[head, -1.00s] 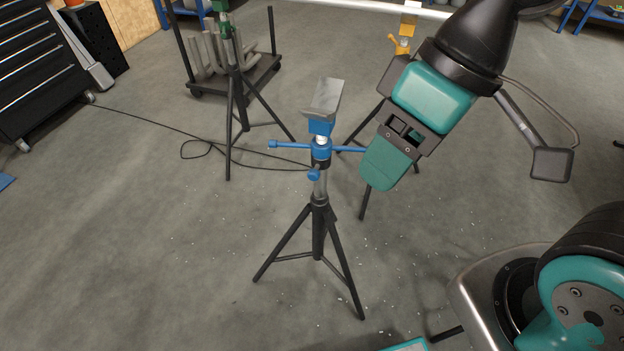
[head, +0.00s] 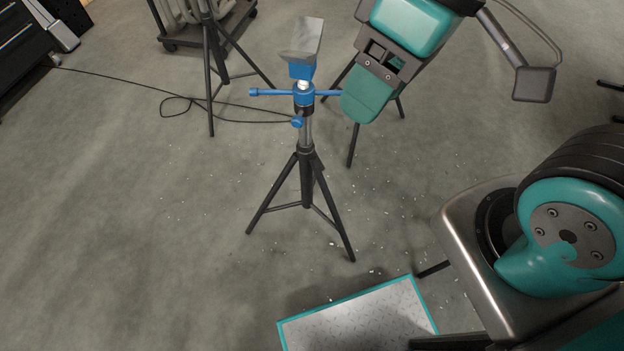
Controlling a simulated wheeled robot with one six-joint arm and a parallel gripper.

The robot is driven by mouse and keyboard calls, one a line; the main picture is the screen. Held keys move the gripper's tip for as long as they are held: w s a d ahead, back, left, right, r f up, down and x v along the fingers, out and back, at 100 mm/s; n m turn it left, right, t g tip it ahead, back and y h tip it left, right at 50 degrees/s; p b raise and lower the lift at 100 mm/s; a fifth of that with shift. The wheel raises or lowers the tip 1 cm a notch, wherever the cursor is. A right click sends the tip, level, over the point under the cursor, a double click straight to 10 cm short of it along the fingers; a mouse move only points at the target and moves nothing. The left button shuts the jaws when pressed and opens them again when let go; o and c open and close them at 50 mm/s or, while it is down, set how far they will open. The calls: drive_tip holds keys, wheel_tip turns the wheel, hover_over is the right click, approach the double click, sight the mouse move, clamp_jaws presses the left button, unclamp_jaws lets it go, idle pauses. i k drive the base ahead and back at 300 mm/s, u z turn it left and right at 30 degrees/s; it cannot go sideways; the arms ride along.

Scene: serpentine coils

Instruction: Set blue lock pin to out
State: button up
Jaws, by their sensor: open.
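The blue lock pin (head: 297,122) is a small round blue knob on the side of the upper tube of a stand, just under the blue collar. Whether it is in or out cannot be told at this size. The stand (head: 306,180) is a black tripod with a blue T-bar handle (head: 270,92) and a grey V-shaped head (head: 304,38). My gripper (head: 366,96) is to the right of the pin and a little higher in the picture, pointing down-left, open with nothing seen in it. Its teal finger overlaps the handle's right end in view; contact cannot be told.
More tripod legs (head: 212,85) stand behind, beside a wheeled cart (head: 190,40). A black cable (head: 130,80) lies on the floor. A teal-edged plate (head: 360,318) is at the bottom. Open floor (head: 130,220) lies to the left.

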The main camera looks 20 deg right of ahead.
sight(298, 121)
drive_tip(key=z, duration=3.85)
drive_tip(key=k, duration=2.25)
drive_tip(key=u, duration=0.5)
